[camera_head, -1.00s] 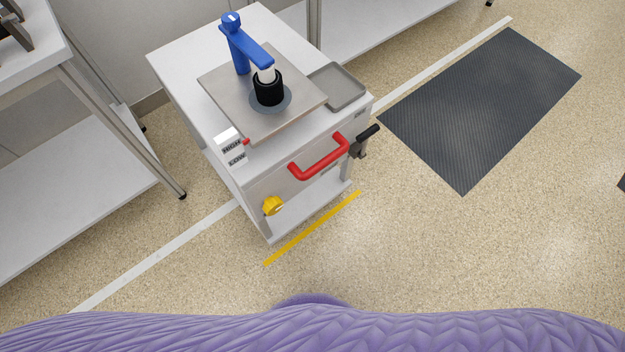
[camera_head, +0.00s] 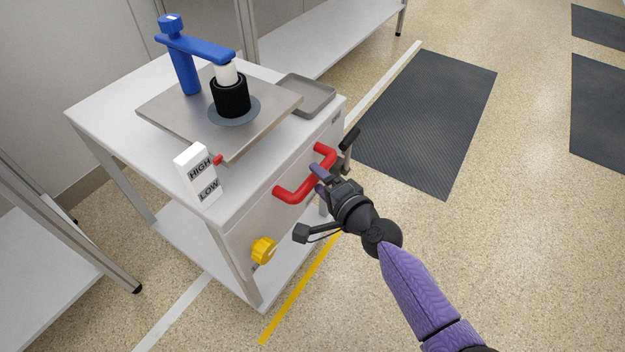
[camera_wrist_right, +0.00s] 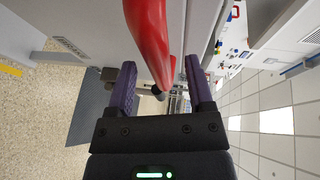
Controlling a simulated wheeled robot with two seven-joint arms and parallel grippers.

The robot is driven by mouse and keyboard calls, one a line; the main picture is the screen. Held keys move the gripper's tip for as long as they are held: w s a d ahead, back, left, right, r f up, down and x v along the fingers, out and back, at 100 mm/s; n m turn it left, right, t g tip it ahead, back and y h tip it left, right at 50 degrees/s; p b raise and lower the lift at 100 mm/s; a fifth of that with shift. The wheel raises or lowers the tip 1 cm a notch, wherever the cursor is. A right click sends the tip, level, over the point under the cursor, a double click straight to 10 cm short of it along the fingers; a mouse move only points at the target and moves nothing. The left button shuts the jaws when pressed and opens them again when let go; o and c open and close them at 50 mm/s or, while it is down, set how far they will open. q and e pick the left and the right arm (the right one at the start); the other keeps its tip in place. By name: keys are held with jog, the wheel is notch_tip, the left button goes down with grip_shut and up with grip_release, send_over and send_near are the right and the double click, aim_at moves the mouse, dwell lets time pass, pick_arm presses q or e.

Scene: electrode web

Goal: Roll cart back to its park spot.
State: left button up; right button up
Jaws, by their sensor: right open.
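The white cart (camera_head: 100,110) stands at the left of the head view, with a red handle (camera_head: 290,194) on its front side. My right gripper (camera_head: 322,180) is at the handle's middle, its arm reaching in from the lower right. In the right wrist view the red handle (camera_wrist_right: 150,35) runs down between the two open fingers (camera_wrist_right: 158,85), with gaps beside it. A black lever (camera_head: 350,138) and a yellow knob (camera_head: 263,250) are on the cart's front. A yellow floor line (camera_head: 300,290) runs along the cart's front foot. My left gripper is not in view.
On the cart are a steel plate (camera_head: 160,115) with a blue stand (camera_head: 185,70) and black cylinder (camera_head: 231,96), a grey tray (camera_head: 325,98), and a HIGH/LOW box (camera_head: 197,175). A dark mat (camera_head: 430,110) lies right on open floor. Benches stand behind and left.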

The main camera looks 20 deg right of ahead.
jog(key=shift+x, duration=1.05)
grip_shut()
jog(key=shift+f, duration=0.1)
dwell(0.5)
